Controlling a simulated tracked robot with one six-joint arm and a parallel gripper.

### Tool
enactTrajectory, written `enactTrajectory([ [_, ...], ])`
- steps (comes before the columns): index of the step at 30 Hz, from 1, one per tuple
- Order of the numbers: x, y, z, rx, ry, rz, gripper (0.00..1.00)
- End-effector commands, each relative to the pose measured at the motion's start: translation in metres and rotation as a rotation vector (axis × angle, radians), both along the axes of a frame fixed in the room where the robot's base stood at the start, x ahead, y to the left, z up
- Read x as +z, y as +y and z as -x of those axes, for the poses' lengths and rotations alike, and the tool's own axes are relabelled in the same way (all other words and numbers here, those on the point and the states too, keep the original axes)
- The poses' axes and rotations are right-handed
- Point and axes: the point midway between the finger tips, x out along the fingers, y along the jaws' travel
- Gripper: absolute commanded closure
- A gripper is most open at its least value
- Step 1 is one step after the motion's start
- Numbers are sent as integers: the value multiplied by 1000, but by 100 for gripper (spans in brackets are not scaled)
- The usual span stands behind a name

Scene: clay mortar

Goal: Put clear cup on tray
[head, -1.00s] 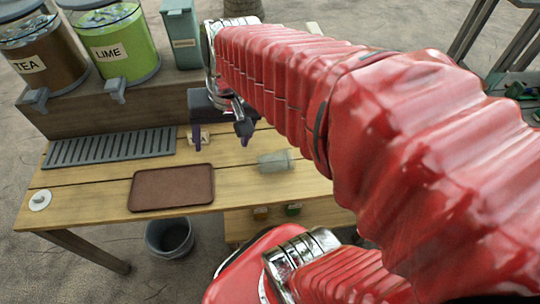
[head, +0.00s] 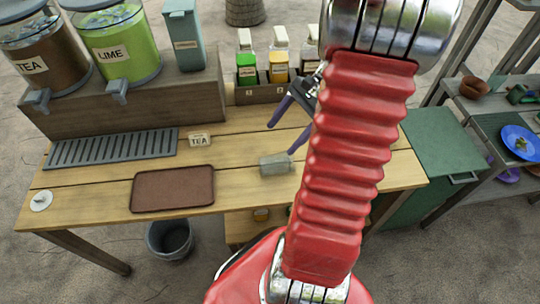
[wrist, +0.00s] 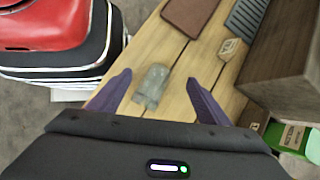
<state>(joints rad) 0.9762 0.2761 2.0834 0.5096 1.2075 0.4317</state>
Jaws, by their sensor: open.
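The clear cup (head: 276,163) lies on its side on the wooden table, right of the brown tray (head: 173,188). In the wrist view the cup (wrist: 152,86) lies between and just beyond my two purple fingertips. My gripper (head: 281,138) is open and empty, and in the head view its fingers are above and just behind the cup. In the wrist view my gripper (wrist: 162,88) spans wider than the cup. The tray is empty and also shows at the top of the wrist view (wrist: 189,14).
A TEA block (head: 199,140) stands behind the tray, with a grey drip rack (head: 112,148) to its left. Dispensers (head: 125,45) stand on a raised shelf at the back left. Several bottles (head: 278,66) stand in a wooden box behind my gripper. A bucket (head: 169,238) sits below the table's front edge.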

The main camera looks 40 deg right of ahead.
Motion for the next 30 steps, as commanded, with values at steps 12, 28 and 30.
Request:
enactTrajectory([
  [12, -48, -60, 30, -327, 52, -227, 29],
  [28, -57, -54, 27, -334, 54, -234, 29],
  [30, -63, -49, 24, -333, 55, -235, 29],
])
